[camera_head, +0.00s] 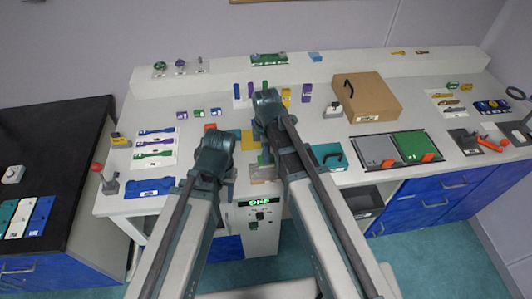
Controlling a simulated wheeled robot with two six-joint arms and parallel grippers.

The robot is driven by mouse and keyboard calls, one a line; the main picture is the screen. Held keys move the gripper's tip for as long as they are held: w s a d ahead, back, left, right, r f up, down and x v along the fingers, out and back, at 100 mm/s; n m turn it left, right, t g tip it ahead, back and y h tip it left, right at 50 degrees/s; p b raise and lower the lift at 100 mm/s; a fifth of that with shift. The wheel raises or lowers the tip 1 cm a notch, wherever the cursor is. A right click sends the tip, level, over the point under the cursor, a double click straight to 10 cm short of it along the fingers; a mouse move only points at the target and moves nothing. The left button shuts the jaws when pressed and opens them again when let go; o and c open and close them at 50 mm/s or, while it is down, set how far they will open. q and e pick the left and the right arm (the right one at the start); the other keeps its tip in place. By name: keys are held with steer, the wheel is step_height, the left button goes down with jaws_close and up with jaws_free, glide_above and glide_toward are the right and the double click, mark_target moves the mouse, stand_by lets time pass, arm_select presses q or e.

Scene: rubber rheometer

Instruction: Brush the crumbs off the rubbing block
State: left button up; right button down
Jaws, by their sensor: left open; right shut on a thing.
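My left gripper (214,150) is over the front middle of the bench. It is open, but its own wrist hides most of its jaws. My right gripper (266,105) reaches further back, to the right of the left one. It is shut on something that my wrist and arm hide. A small tan block (264,173) with green on it shows between my arms, above the machine with the green OFF display (258,204). I cannot tell for sure whether this is the rubbing block. Crumbs and a brush cannot be made out.
A brown box (368,98) with a black handle stands right of my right arm. Purple and yellow upright pieces (306,93) stand close behind my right gripper.

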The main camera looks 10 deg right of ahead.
steer(key=shift+r+p, duration=0.8)
steer(key=shift+r, duration=0.4)
step_height(320, 180, up, 3)
steer(key=p, duration=0.3)
steer(key=shift+f, duration=0.15)
